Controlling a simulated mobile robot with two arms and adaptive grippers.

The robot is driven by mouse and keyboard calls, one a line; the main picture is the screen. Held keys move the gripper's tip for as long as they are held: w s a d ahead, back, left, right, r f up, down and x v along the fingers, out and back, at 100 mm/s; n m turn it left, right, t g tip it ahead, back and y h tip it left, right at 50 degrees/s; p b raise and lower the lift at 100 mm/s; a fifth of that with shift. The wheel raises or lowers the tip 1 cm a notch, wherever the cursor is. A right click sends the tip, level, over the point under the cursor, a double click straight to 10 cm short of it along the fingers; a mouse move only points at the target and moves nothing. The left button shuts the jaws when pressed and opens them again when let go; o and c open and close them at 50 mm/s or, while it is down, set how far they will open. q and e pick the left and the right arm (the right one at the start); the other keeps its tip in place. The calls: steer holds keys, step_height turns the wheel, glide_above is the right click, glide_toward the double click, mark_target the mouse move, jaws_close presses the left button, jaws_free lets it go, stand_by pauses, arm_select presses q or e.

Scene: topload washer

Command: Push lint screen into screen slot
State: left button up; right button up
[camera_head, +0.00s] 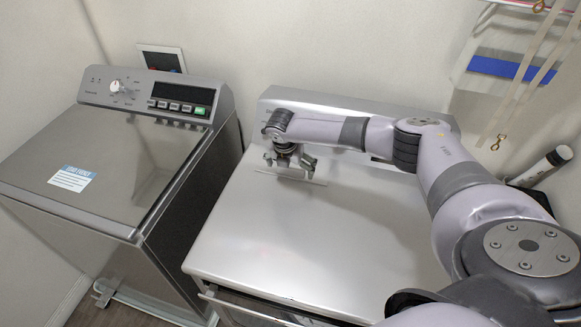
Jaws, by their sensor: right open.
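The lint screen (318,182) shows as a thin, light strip at the back of the right machine's top. It lies just below my right gripper (294,167). The screen slot is in the same place, and the gripper and the strip hide its opening. I cannot tell how deep the screen sits. My right gripper is open and points down, with its fingers just above or at the strip. I cannot tell whether they touch it. My left gripper is not in view.
The right machine's flat metal top (285,240) is clear in front. A second machine (90,160) with a knob and button panel stands to the left, with a narrow gap between them. Hanging straps (520,85) and a white-capped cylinder (545,165) are at the right.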

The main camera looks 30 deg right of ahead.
steer(key=v, duration=1.1)
steer(key=shift+r, duration=0.4)
steer(key=shift+s+a+f, duration=0.1)
